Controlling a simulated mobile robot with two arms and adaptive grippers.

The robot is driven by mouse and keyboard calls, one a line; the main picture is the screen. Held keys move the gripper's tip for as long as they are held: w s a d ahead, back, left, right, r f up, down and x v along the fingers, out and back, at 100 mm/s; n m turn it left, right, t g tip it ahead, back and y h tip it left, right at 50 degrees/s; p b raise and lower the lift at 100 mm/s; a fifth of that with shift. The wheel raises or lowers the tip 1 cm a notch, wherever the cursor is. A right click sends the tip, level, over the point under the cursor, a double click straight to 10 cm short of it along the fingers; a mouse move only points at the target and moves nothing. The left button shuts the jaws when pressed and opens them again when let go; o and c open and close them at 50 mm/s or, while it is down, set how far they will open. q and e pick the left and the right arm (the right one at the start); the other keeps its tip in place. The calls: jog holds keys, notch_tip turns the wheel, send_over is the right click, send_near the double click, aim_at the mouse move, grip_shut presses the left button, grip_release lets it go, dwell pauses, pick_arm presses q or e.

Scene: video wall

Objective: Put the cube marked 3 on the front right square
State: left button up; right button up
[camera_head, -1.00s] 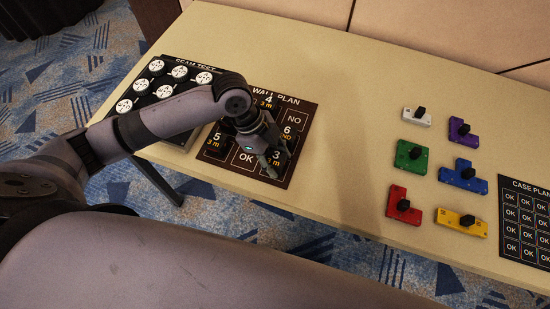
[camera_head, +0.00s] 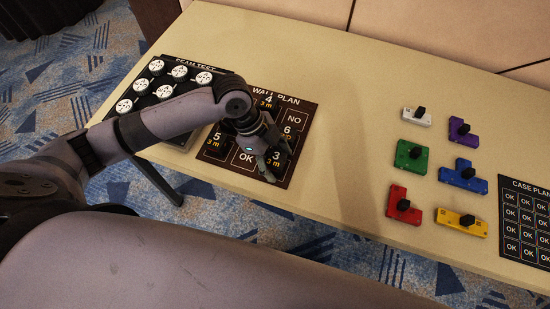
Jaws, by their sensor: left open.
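The dark WALL PLAN board (camera_head: 226,157) lies on the table, with squares marked by numbers, OK or NO. A 3 shows at its front right square (camera_head: 278,157), right beside my left gripper (camera_head: 276,162). I cannot tell whether that 3 is on a cube or printed on the board. My left gripper is open and low over the board's front right part, its fingers pointing toward the front. Its wrist hides the middle of the board. No separate cube marked 3 can be made out. My right gripper is out of view.
A SEAM TEST board (camera_head: 181,138) with several white round pieces stands at the left, partly behind my arm. Coloured blocks with black knobs, such as the green block (camera_head: 404,158), and a CASE PLAN board (camera_head: 507,184) are at the right. The table centre is clear.

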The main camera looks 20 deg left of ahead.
pick_arm(q)
jog(key=v, duration=1.2)
jog(key=shift+r, duration=0.1)
